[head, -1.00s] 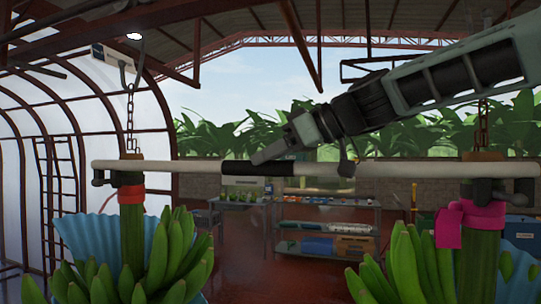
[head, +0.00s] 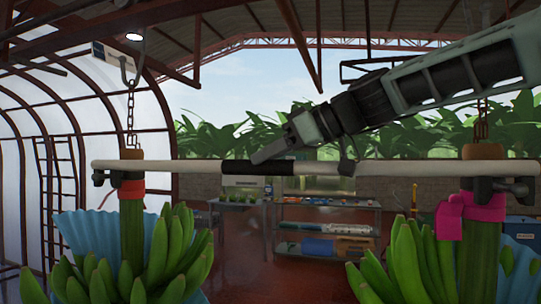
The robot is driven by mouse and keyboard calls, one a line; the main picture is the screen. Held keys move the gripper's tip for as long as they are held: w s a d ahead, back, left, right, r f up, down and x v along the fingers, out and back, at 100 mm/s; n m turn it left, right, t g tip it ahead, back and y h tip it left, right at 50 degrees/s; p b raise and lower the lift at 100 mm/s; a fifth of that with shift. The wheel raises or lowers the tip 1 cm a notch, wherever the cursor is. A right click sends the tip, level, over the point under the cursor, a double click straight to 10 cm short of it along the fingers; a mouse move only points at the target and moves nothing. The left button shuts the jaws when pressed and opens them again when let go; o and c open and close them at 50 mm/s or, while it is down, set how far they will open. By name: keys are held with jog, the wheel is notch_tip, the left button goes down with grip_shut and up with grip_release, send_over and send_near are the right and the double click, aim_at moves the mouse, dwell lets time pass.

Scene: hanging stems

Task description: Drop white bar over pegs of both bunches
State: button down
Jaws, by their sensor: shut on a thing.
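The white bar (head: 400,168) lies level across the view, its ends reaching past both hanging bunches. My gripper (head: 262,160) is shut on the black sleeve (head: 240,167) at the bar's middle. The left bunch (head: 165,265) has a red band (head: 131,188) and a dark peg fitting (head: 112,179) just below the bar. The right bunch (head: 415,265) has a pink band (head: 452,217) and a dark peg fitting (head: 510,188) just below the bar. Whether the bar touches or sits around either peg cannot be told.
The bunches hang from chains; the left chain (head: 130,112) is clear to see. Blue sheets (head: 82,235) surround the fruit. A shelf rack (head: 330,225) and a ladder (head: 62,190) stand behind. Open space lies between the bunches.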

jog(key=shift+f, duration=0.1)
jog(key=c, duration=1)
grip_release()
jog(key=shift+d, duration=0.1)
jog(key=shift+s+d+b, duration=0.1)
jog(key=shift+d+b, duration=0.1)
jog(key=shift+b, duration=0.2)
jog(key=b+v, duration=0.6)
jog(key=v, duration=1.1)
